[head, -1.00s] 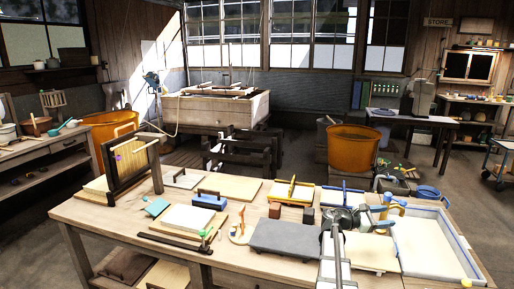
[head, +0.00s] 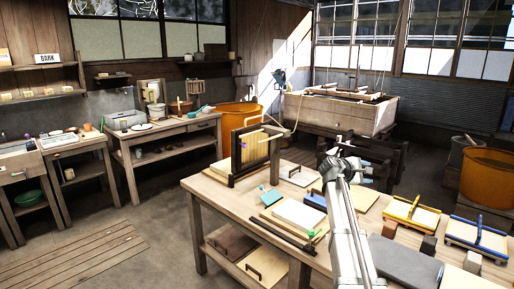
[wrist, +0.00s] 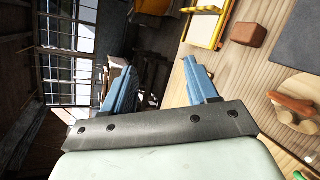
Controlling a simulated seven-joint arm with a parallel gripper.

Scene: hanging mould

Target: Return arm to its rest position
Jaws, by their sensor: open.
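My gripper (head: 356,170) is held above the wooden workbench (head: 205,190), with my arm rising from the bottom of the head view. In the wrist view its two blue fingers (wrist: 157,68) stand well apart with nothing between them. The workbench also shows at the right of the wrist view (wrist: 240,72). The gripper appears clear of the things on the bench. Part of the bench behind my arm is hidden.
An upright dark frame (head: 235,160) stands at the bench's back left. A white slab (head: 297,213), a yellow-edged frame (head: 412,214), a blue-edged frame (head: 476,236) and a grey slab (head: 405,262) lie along the bench. Open floor (head: 150,245) is at the left.

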